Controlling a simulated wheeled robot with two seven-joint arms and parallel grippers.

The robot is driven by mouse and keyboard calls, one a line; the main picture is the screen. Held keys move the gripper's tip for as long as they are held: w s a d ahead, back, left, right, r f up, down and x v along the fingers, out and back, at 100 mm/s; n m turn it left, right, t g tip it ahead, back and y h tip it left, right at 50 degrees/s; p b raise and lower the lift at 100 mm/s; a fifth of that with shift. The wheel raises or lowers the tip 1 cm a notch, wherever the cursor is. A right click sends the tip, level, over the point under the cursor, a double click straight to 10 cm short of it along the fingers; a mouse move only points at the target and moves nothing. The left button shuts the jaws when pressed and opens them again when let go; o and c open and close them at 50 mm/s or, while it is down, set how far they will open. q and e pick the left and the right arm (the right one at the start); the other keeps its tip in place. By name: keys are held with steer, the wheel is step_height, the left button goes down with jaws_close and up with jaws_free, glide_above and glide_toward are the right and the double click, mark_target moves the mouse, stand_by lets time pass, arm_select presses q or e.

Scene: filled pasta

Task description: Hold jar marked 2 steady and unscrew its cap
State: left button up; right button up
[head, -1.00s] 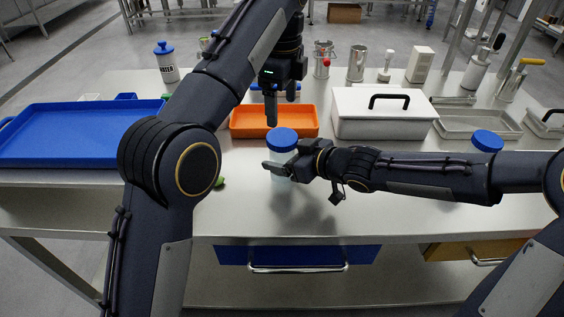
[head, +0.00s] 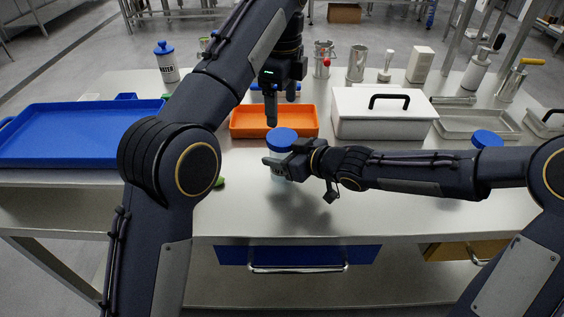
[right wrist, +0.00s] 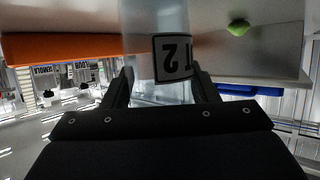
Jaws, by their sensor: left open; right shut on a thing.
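The jar marked 2 has a blue cap (head: 283,138) and a clear body, and stands near the middle of the table in the head view. In the right wrist view the jar (right wrist: 160,25) appears upside down, with a label (right wrist: 173,57) reading "T 2". My right gripper (head: 282,163) is shut on the jar's body below the cap, coming in from the right. Its two fingers flank the jar in the right wrist view. My left gripper (head: 281,107) is open and empty, pointing down just above and behind the cap, apart from it. The jar's base is partly hidden.
An orange tray (head: 245,130) lies behind the jar. A white box with a black handle (head: 385,125) stands behind right. A second blue cap (head: 487,139) shows behind my right arm. A blue tray (head: 80,150) lies left. The table front is clear.

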mark_target(282, 136)
arm_select(q)
steer(key=m, duration=0.4)
steer(key=shift+f+m, duration=0.15)
steer(key=shift+m, duration=0.15)
steer(key=m, duration=0.4)
steer(key=shift+m, duration=0.3)
steer(key=shift+f, duration=3.85)
steer(key=c, duration=1)
steer(key=n, duration=0.6)
steer(key=shift+r+n, duration=0.1)
steer(key=shift+n, duration=0.3)
steer(key=n, duration=0.7)
